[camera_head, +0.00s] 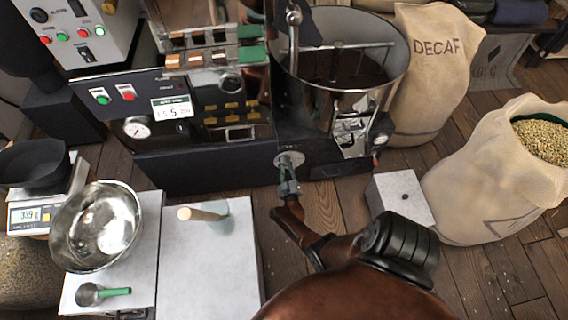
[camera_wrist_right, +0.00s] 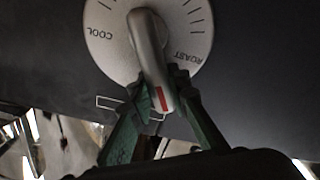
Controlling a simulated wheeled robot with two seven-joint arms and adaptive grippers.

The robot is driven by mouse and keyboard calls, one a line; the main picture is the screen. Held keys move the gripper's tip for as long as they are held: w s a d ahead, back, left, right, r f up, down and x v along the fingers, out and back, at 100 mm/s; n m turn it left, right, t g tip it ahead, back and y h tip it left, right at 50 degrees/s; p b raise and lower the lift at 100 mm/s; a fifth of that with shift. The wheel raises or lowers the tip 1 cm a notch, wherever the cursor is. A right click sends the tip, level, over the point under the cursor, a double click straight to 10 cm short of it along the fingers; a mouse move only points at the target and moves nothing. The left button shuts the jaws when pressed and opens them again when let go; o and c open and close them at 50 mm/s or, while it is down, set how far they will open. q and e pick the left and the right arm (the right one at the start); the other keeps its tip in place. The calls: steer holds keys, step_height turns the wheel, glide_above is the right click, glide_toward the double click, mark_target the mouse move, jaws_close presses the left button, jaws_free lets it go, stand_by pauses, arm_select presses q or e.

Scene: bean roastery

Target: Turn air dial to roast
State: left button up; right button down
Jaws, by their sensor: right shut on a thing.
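The air dial (camera_head: 288,160) is a round silver disc on the dark front of the roaster, below the steel drum. In the right wrist view the dial (camera_wrist_right: 108,40) carries the words COOL at left and ROAST at lower right. Its grey lever handle (camera_wrist_right: 148,45) has a red mark at its lower end, which points down and slightly right, between the two words and nearer ROAST. My right gripper (camera_wrist_right: 160,115) has its green fingers on both sides of the handle's end, shut on it. It also shows in the head view (camera_head: 289,186). My left gripper is not in view.
A metal bowl (camera_head: 97,226), a scale (camera_head: 30,217) and a scoop (camera_head: 100,293) are at left. A small grey box (camera_head: 400,196) and an open bean sack (camera_head: 490,185) stand right of my arm. The DECAF sack (camera_head: 430,75) stands behind.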

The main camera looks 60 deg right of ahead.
steer(key=c, duration=1.8)
jaws_free()
steer(key=shift+a, duration=0.1)
steer(key=v, duration=0.7)
steer(key=shift+s+a, duration=0.1)
steer(key=shift+s, duration=0.05)
